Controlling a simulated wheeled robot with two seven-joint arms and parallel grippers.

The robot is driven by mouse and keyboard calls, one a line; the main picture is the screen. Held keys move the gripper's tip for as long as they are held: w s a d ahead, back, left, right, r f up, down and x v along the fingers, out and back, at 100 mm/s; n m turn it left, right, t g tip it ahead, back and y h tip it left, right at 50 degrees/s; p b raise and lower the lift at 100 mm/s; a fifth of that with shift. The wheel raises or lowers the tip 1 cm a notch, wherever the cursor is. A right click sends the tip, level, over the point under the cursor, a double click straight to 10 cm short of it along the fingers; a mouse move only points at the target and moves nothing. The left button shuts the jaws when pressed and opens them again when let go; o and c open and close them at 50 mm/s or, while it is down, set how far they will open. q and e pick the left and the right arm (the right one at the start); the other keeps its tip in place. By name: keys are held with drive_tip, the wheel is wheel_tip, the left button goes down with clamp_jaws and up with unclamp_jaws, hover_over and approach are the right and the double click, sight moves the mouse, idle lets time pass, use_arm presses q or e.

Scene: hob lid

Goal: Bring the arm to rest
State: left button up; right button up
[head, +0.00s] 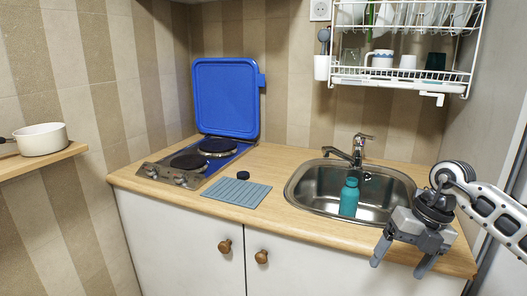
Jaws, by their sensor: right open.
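My right arm (497,212) comes in from the right edge. Its gripper (402,262) is open and empty, with its fingers pointing down in front of the counter's right front corner. The blue hob lid (226,97) stands upright, raised at the back of the two-plate hob (187,166) and near the wall. My left gripper is not in view.
The sink (308,184) holds a teal bottle (349,197), with a tap (350,148) behind. A grey mat (237,193) and a small dark round object (243,175) lie beside the hob. A dish rack (400,78) hangs above. A white pot (41,139) sits on the left shelf.

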drive_tip(key=s+a+m+t+y, duration=0.4)
drive_tip(key=a+y, duration=0.3)
drive_tip(key=a, duration=0.5)
drive_tip(key=s+a+m+t+y, duration=0.1)
drive_tip(key=a+m+t+y, duration=0.35)
drive_tip(key=a+y, duration=0.6)
drive_tip(key=s+d+f+m+t+h, duration=0.2)
drive_tip(key=f+m+t+h, duration=0.2)
drive_tip(key=f+m+h, duration=0.35)
drive_tip(key=s+d+f+m+t+h, duration=0.2)
drive_tip(key=f+m+t+h, duration=0.15)
drive_tip(key=m+h, duration=0.55)
drive_tip(key=s+d+f+m+g+h, duration=0.1)
drive_tip(key=s+f+m+g, duration=0.5)
drive_tip(key=s+f, duration=0.3)
drive_tip(key=shift+s+d+f, duration=0.35)
drive_tip(key=shift+s+f, duration=0.05)
drive_tip(key=shift+f, duration=0.45)
